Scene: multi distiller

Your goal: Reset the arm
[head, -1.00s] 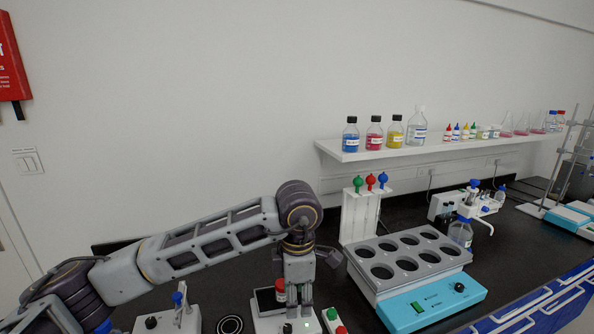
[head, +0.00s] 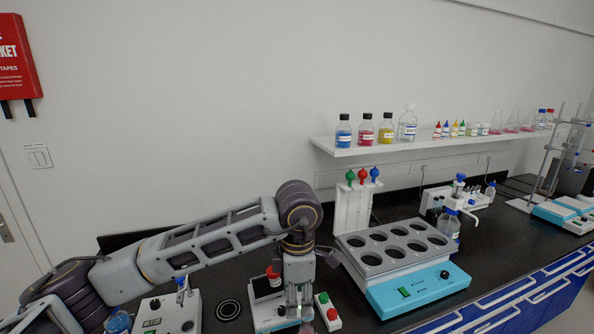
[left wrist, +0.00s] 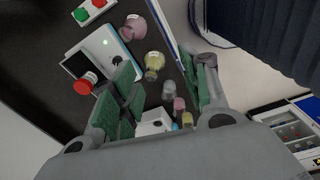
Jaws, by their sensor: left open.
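My left arm reaches in from the left in the head view, bent at the elbow. Its gripper (head: 298,312) points down over the front of the bench, and nothing shows held in it. In the left wrist view the green-padded fingers (left wrist: 165,90) stand apart with a gap between them. A red-capped bottle (left wrist: 86,86) stands beside the fingers, on or by a white device (left wrist: 105,50). In the head view the red-capped bottle (head: 272,276) is just left of the gripper and the white device (head: 265,316) is partly hidden by it. My right gripper is not in view.
A button box (head: 327,312) is right of the gripper. A multi-hole heating bath (head: 420,290) stands further right. A control box (head: 165,318) is at left. A wall shelf (head: 400,146) holds bottles. Yellow (left wrist: 154,65) and pink flasks (left wrist: 133,27) show in the wrist view.

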